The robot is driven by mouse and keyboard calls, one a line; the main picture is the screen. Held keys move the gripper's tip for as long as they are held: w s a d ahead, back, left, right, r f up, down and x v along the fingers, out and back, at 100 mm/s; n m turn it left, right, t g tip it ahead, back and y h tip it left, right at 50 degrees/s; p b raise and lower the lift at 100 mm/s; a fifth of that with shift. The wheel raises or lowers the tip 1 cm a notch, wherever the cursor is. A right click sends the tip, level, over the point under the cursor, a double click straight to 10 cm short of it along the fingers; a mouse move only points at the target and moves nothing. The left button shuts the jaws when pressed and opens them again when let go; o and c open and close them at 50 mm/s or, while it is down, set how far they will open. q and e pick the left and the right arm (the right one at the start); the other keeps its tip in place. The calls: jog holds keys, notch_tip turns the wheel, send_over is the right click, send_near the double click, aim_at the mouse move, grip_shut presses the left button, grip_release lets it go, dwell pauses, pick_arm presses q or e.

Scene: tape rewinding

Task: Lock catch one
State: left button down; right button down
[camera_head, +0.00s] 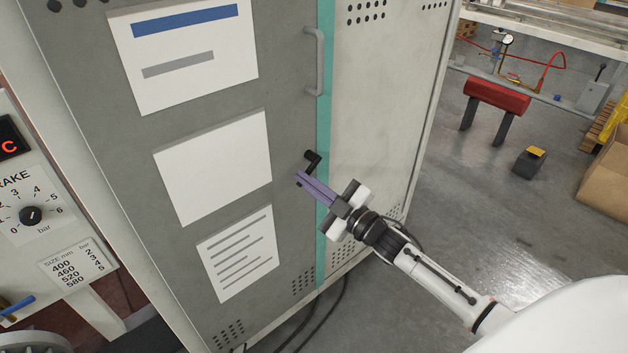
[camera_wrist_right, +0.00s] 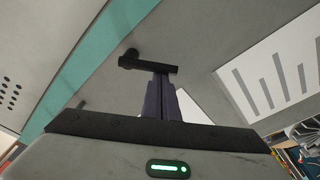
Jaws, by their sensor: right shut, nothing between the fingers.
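The catch is a small black lever (camera_head: 312,157) on the grey cabinet door (camera_head: 288,95), beside the teal strip at the door's edge. In the right wrist view the lever (camera_wrist_right: 148,64) shows as a round pivot with a bar reaching right. My right gripper (camera_head: 302,179) is shut and empty, its purple-grey fingers just below the lever in the head view. In the right wrist view the fingertips (camera_wrist_right: 161,76) lie at the bar's free end; I cannot tell whether they touch it. My left gripper is not in view.
A grey door handle (camera_head: 318,62) stands out above the catch. White sheets (camera_head: 212,168) are on the door. A brake panel (camera_head: 35,215) is at the left. Black cables lie by the cabinet's foot. Open floor (camera_head: 460,200) lies to the right, with a red-topped stand (camera_head: 497,94) farther back.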

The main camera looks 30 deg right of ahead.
jog(key=shift+d+f+n, duration=0.25)
jog(key=shift+f+n, duration=0.3)
jog(key=shift+n, duration=0.55)
jog(key=shift+w+d+f+n+g+y+b, duration=0.1)
jog(key=shift+d+f+n+g+b, duration=0.25)
jog(key=shift+n, duration=1.05)
jog(key=shift+w+d+f+n+g+y+b, duration=0.1)
jog(key=shift+d+f+n+b, duration=0.35)
jog(key=shift+n, duration=0.95)
jog(key=shift+w+d+f+n+g+y+b, duration=0.1)
jog(key=shift+d+f+n+g+b, duration=0.3)
jog(key=shift+n, duration=1)
jog(key=shift+d+r, duration=0.15)
jog(key=shift+d, duration=0.1)
jog(key=shift+a, duration=0.1)
